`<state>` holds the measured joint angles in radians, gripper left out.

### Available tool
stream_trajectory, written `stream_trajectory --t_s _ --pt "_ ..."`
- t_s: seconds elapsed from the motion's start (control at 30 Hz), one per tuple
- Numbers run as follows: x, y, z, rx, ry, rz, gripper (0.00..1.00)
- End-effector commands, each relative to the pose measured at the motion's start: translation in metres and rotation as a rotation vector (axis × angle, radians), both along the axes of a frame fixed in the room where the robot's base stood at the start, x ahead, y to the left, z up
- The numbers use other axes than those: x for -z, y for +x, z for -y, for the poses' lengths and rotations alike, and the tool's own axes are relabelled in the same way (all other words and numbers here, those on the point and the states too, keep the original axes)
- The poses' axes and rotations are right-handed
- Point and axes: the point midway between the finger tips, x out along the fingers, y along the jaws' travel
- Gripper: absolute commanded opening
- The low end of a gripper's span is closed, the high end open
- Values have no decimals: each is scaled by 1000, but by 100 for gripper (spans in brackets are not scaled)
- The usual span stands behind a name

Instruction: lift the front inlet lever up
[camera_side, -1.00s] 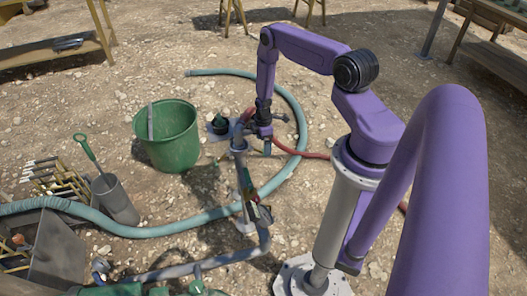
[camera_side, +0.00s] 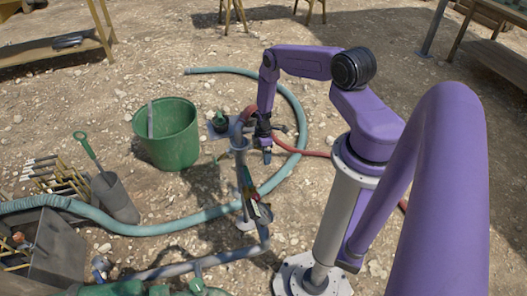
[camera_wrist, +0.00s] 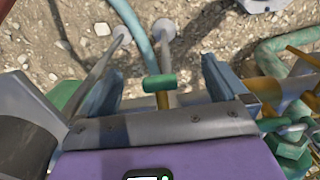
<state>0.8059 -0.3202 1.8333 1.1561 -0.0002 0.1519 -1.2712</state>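My gripper (camera_side: 266,154) points down beside the upright pipe (camera_side: 240,146) in the side view. In the wrist view my gripper (camera_wrist: 160,84) is open, with its two blue-grey fingers wide apart. A short green handle on a brass stem (camera_wrist: 160,82) shows in the space between the fingers; it looks like a lever. The fingers are not visibly closed on it. I cannot tell for sure whether it is the front inlet lever. In the side view this handle is too small or hidden to make out.
Green pipework with brass parts and a green valve (camera_wrist: 290,146) lies close on the right in the wrist view. A green bucket (camera_side: 167,135), a teal hose (camera_side: 170,226) and a red hose (camera_side: 312,154) lie around the pipes. Gravelly ground beyond is mostly clear.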

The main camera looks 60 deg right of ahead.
Motion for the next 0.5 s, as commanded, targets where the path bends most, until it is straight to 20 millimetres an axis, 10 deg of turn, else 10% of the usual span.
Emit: stream_trajectory --t_s 0.23,0.5 --pt "0 0 0 0 0 0 19" --pt "-1 0 1 0 0 0 18"
